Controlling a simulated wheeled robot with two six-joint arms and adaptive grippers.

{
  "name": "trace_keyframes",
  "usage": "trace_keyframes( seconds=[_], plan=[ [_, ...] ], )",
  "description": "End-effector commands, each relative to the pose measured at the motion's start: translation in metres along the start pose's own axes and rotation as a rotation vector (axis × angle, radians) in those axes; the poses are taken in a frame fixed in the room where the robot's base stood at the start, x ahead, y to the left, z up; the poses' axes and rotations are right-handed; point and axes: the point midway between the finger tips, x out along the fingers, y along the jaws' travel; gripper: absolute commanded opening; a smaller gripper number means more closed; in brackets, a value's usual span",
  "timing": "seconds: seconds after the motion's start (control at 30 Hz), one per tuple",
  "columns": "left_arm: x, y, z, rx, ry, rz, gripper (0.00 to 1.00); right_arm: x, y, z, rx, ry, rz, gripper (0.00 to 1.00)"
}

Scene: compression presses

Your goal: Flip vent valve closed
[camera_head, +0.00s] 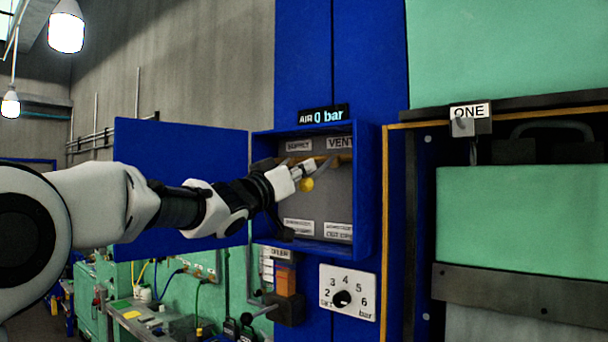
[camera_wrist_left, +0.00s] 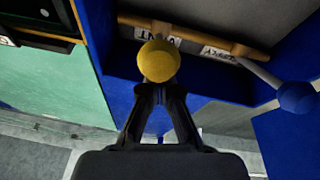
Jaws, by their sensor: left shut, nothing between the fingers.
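The vent valve's yellow ball knob (camera_head: 307,185) is inside the open blue box, below the VENT label (camera_head: 341,143). In the left wrist view the yellow knob (camera_wrist_left: 160,60) is straight ahead of my fingertips and covers most of its lever. My left gripper (camera_head: 311,170) is shut and empty, reaching into the box right by the knob. In the left wrist view its fingertips (camera_wrist_left: 160,92) meet at the knob's near edge; I cannot tell whether they touch it. The blue ball knob (camera_wrist_left: 297,97) hangs on a pale lever beside the SUPPLY label. My right gripper is not in view.
The blue box (camera_head: 368,190) has its door (camera_head: 135,150) swung open to the left, behind my arm. A brass pipe (camera_wrist_left: 200,37) runs across the box. Above is an AIR 0 bar display (camera_head: 324,115); below is a pressure dial (camera_head: 345,297). The green press (camera_head: 520,220) stands right.

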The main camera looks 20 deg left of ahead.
Motion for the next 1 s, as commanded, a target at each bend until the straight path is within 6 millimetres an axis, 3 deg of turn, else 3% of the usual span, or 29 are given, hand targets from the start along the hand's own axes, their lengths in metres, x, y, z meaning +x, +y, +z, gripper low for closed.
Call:
trace_keyframes(
  seconds=[0.03, 0.27, 0.6, 1.0],
  plan=[
    [-0.003, -0.002, 0.01, 0.002, 0.023, 0.004, 0.0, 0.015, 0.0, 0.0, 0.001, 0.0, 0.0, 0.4],
    [-0.003, -0.003, 0.017, 0.007, 0.133, 0.026, 0.0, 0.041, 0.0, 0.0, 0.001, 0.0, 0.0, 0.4],
    [0.0, -0.007, 0.037, 0.02, 0.357, 0.07, 0.0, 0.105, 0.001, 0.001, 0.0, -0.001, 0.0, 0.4],
    [0.019, -0.013, 0.062, 0.017, 0.35, 0.068, 0.0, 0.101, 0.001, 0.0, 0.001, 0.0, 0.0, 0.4]
  ],
)
